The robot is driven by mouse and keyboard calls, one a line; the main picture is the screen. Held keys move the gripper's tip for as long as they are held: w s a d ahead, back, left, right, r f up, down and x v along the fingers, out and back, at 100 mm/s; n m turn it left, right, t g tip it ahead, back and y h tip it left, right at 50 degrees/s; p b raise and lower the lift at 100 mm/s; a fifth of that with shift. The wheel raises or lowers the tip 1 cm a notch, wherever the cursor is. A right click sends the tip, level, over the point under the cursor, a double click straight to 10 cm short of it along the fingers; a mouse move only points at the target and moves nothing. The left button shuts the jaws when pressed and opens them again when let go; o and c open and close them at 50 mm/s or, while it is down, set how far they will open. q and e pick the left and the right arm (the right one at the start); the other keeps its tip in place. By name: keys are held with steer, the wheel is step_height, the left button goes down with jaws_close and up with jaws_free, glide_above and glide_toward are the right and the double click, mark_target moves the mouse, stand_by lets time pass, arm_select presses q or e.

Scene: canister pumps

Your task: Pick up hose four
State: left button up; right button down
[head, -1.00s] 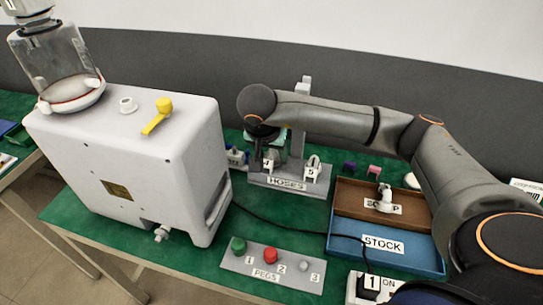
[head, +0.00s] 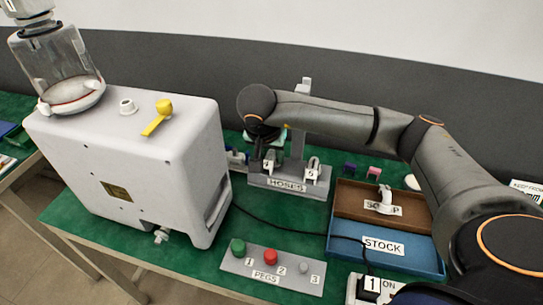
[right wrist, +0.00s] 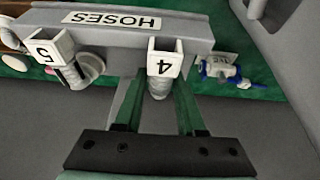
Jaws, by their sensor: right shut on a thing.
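Hose four (right wrist: 159,86) is a short grey ribbed piece behind the number 4 tag (right wrist: 165,64) at the hose stand (right wrist: 120,36). In the right wrist view it lies between the two green fingers of my right gripper (right wrist: 158,100), which is shut on it. The hose is still at its slot on the stand. In the head view the right gripper (head: 262,137) is over the left end of the stand (head: 290,184), and the arm's end hides most of it and the hose. My left gripper is not in view.
Hose five (head: 313,163) stands right of slot four. A large white pump (head: 130,165) is close on the left. A blue valve-like part (right wrist: 220,70) lies beside the stand. The scrap tray (head: 350,197), stock tray (head: 425,258) and peg board (head: 235,264) are in front.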

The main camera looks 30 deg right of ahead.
mark_target(271, 152)
steer(key=shift+r, duration=0.35)
step_height(271, 152, up, 3)
steer(key=shift+s+a+f, duration=0.1)
steer(key=shift+f, duration=0.05)
steer(key=s+a+r+p, duration=0.2)
steer(key=s+a+r, duration=0.7)
steer(key=s, duration=0.2)
step_height(271, 152, up, 7)
steer(key=w+n+t+y+p, duration=0.1)
steer(key=w+n+y+p, duration=0.1)
steer(key=n, duration=0.4)
steer(key=shift+w+a+f+p, duration=0.25)
steer(key=shift+a+p, duration=0.15)
steer(key=shift+p, duration=0.3)
